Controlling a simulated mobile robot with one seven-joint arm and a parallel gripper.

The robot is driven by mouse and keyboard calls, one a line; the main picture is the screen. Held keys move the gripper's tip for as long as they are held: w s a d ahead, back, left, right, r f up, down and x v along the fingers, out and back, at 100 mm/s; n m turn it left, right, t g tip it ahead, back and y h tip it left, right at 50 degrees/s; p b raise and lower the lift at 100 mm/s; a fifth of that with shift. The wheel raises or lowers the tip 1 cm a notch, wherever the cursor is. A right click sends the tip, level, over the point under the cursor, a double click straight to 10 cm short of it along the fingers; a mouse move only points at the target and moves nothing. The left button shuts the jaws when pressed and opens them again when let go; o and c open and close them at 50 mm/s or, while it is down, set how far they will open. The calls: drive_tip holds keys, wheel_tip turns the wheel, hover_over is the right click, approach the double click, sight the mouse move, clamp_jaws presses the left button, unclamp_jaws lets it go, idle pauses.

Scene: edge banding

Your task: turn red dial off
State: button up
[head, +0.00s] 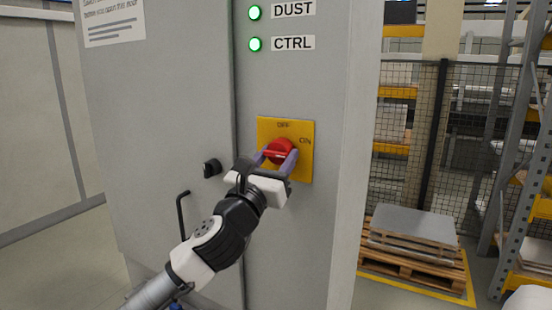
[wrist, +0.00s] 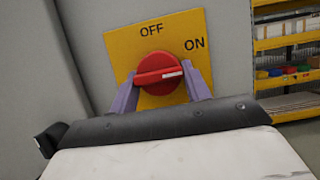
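The red dial (wrist: 157,70) sits on a yellow plate (wrist: 120,45) marked OFF at the top and ON at the upper right. Its raised handle lies nearly level in the wrist view, with a white mark at its right end, on the ON side. In the head view the dial (head: 281,149) is on the grey cabinet's front. My gripper (wrist: 160,80) is open, with one purple finger on each side of the dial. I cannot tell whether the fingers touch it. The dial's lower part is close to my gripper's body.
Two green lights labelled DUST (head: 254,13) and CTRL (head: 255,44) glow above on the grey cabinet (head: 190,80). A black knob (head: 211,168) and a black handle (head: 181,212) are to the left. A pallet (head: 415,255), mesh fence and shelves stand to the right.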

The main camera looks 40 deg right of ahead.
drive_tip(key=shift+c, duration=0.8)
